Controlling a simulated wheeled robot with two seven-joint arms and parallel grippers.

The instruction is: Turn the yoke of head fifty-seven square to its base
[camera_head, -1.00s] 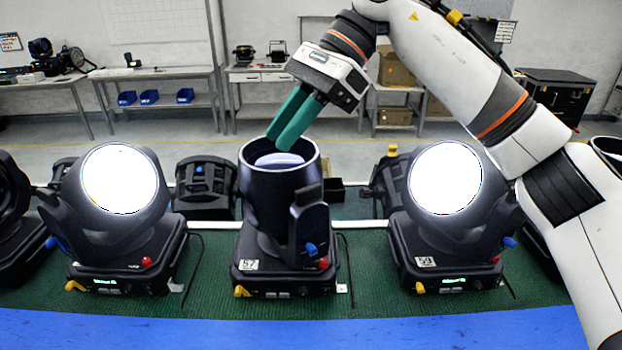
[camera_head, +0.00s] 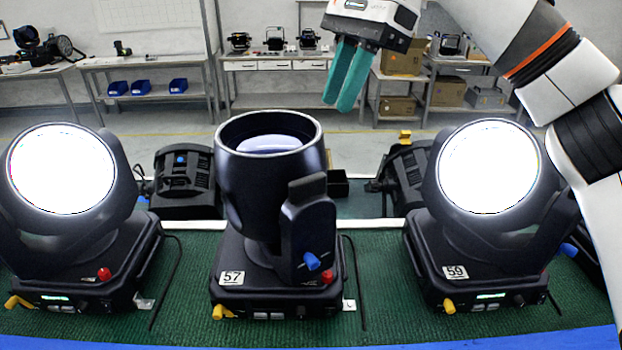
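Head fifty-seven (camera_head: 270,170) stands in the middle, its dark barrel pointing up with the pale lens inside the rim. Its base (camera_head: 275,290) bears a "57" label, a yellow lever and a red knob. Its yoke (camera_head: 308,225) is turned out of square: one arm, with a blue lever (camera_head: 312,262), stands at the front right of the barrel, and the other arm is hidden. My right gripper (camera_head: 337,106) hangs above and behind the barrel's right rim, apart from it and holding nothing visible. Its teal fingers lie close together, and their gap is unclear. My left gripper is out of view.
Lit head fifty-nine (camera_head: 488,170) stands to the right and another lit head (camera_head: 62,170) to the left. Dark fixtures (camera_head: 185,180) lie behind. Black cables (camera_head: 358,280) run on the green mat (camera_head: 385,290) between bases. Free air surrounds the gripper; benches stand far back.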

